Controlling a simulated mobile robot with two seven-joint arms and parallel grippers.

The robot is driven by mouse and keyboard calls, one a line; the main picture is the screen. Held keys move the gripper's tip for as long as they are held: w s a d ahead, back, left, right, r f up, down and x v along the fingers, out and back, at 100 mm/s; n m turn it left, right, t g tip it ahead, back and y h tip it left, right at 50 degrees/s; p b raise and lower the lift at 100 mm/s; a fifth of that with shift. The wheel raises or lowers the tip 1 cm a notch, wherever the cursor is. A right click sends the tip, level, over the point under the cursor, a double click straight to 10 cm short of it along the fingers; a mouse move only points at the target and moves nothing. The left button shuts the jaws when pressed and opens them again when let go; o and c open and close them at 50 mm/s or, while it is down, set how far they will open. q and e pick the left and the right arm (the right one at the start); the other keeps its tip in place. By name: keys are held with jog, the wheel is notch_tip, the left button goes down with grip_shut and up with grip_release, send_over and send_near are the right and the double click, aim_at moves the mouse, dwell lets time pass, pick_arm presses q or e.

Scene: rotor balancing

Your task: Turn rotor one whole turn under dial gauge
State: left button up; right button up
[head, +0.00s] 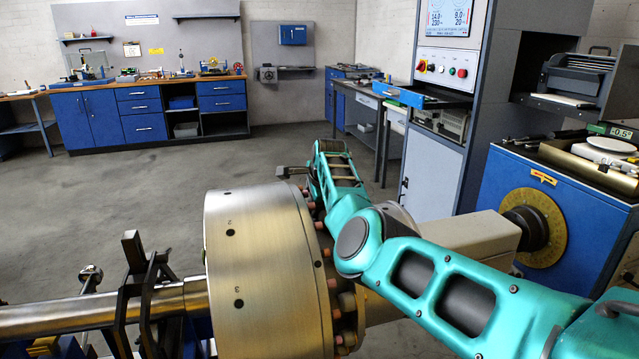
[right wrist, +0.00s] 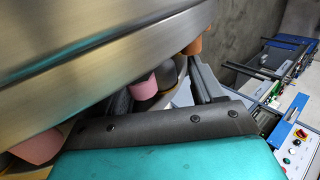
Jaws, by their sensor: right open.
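The rotor (head: 262,275) is a wide brass-coloured drum with numbered marks, on a steel shaft (head: 80,319). Copper and pink pins (head: 335,290) ring its right-hand flange. My teal right arm reaches over that side; in the head view its gripper is not clear. In the right wrist view, the right gripper (right wrist: 162,94) is open, with its dark fingers close under the rotor's rim (right wrist: 100,45). A pink pin (right wrist: 143,88) shows between the fingers; I cannot tell whether they touch it. No dial gauge can be clearly made out. My left gripper is not in view.
A dark support frame (head: 146,290) stands around the shaft at left. A grey drive housing (head: 465,240) lies right of the rotor, beside a blue machine (head: 590,230). A control cabinet (head: 430,178) stands behind. The floor (head: 120,205) at left is open up to a blue workbench (head: 95,118).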

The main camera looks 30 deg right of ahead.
jog(key=p+v, duration=0.2)
jog(key=v, duration=1)
jog(key=shift+s+r, duration=0.15)
jog(key=shift+r, duration=0.15)
jog(key=shift+c, duration=0.4)
